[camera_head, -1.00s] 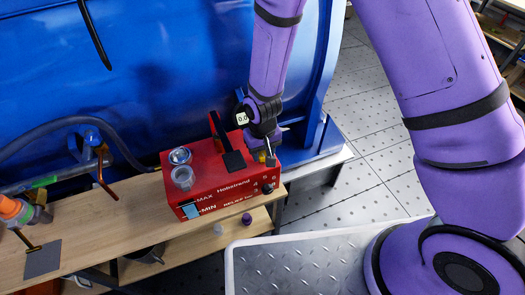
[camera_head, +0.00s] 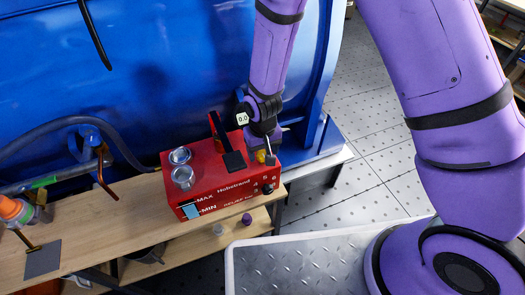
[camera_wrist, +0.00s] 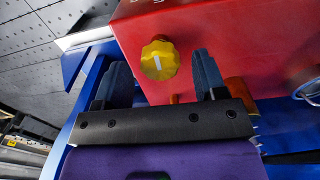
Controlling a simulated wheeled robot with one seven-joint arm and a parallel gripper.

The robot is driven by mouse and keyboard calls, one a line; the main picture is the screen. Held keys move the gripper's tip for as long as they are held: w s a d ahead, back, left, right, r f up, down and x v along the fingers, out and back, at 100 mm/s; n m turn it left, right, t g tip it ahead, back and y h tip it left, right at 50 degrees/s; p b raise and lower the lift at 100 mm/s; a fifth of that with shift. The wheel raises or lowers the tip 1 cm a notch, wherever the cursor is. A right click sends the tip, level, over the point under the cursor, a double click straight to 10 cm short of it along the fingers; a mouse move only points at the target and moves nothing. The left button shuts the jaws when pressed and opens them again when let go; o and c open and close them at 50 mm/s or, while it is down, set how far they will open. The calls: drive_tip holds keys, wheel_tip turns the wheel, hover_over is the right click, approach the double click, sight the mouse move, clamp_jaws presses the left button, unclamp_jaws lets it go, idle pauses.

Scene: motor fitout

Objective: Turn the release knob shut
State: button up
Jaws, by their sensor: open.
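The red pump box (camera_head: 215,182) stands on the wooden bench in the head view. A yellow knob (camera_head: 261,156) sits at its right end, partly covered by my gripper (camera_head: 268,153). In the wrist view the yellow knob (camera_wrist: 158,65) has a ridged rim and a white pointer line, on the red face (camera_wrist: 240,40). My gripper (camera_wrist: 162,62) is open, with one finger on each side of the knob and a gap to each. I see no contact. How far the fingertips reach along the knob is hard to tell.
A blue tank (camera_head: 180,70) stands behind. Two round metal-rimmed gauges (camera_head: 181,165) are on the box's left top.

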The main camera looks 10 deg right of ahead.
wheel_tip(320, 180, up, 10)
idle(0.5)
drive_tip(key=shift+r, duration=0.2)
wheel_tip(320, 180, up, 11)
drive_tip(key=t, duration=0.1)
hover_over(263, 153)
drive_tip(key=d, duration=0.6)
drive_tip(key=s+d+r+m+t, duration=0.1)
drive_tip(key=s+d+r, duration=0.2)
drive_tip(key=d+r, duration=0.5)
drive_tip(key=s+d+r+m+t, duration=0.1)
drive_tip(key=s+d+r, duration=0.4)
drive_tip(key=s, duration=0.3)
drive_tip(key=s+d+r+m+t, duration=0.1)
drive_tip(key=s+d+r+t, duration=0.1)
drive_tip(key=s+d+r, duration=0.3)
wheel_tip(263, 153, up, 2)
drive_tip(key=s, duration=0.3)
drive_tip(key=shift+d+r, duration=0.2)
drive_tip(key=shift+d, duration=0.1)
